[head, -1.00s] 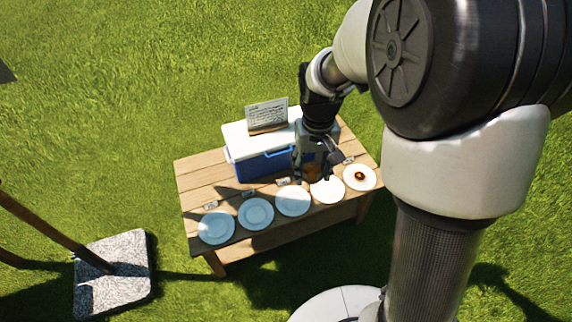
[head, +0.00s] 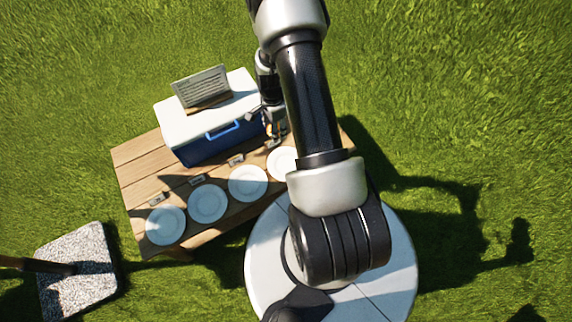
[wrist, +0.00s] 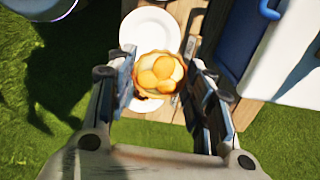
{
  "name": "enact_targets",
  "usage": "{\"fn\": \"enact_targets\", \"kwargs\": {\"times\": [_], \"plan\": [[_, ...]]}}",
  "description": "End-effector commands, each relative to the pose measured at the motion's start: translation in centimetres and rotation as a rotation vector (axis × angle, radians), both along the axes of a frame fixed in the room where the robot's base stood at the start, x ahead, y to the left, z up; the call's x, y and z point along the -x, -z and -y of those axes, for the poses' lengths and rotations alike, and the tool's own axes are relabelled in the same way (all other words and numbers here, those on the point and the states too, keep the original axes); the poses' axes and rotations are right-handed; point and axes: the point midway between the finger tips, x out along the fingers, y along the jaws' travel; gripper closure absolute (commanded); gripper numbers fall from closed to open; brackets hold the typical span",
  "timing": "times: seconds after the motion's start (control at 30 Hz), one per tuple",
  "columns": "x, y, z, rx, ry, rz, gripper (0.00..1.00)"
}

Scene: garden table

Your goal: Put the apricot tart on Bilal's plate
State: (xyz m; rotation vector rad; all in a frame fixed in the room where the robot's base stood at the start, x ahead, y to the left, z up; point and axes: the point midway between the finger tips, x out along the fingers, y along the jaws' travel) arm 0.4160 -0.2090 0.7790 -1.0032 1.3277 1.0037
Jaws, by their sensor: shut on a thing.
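The apricot tart (wrist: 158,72), round with a golden crust and orange fruit halves, is between the fingers of my gripper (wrist: 160,84) in the wrist view. My gripper is shut on it and holds it above the table's right end. In the head view my gripper (head: 277,132) is small, beside the cooler, and the tart cannot be made out. White plates stand in a row with small name cards (head: 236,160), too small to read, so I cannot tell which is Bilal's. A plate (wrist: 150,24) shows past the tart; another white rim (wrist: 140,106) shows partly under it.
A blue and white cooler (head: 195,150) with a sign (head: 200,86) on top stands behind the plates. Three plates (head: 166,225) (head: 208,203) (head: 248,183) look empty; another (head: 282,160) is partly hidden by my arm. The wooden table (head: 140,180) has grass around it.

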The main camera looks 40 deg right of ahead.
Motion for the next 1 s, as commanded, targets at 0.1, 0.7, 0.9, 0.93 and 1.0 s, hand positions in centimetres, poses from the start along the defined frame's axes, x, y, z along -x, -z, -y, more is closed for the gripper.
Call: {"fn": "enact_targets", "kwargs": {"times": [0.1,0.7,0.9,0.93,1.0], "plan": [[1.9,3.7,1.8,-0.002,0.209,-0.003,0.77],[3.1,16.9,2.7,0.000,0.352,-0.001,0.77],[3.0,20.6,2.8,0.000,0.351,0.001,0.77],[3.0,20.9,2.8,0.000,0.351,0.001,0.77],[3.0,21.3,2.8,0.001,0.350,0.002,0.77]]}}
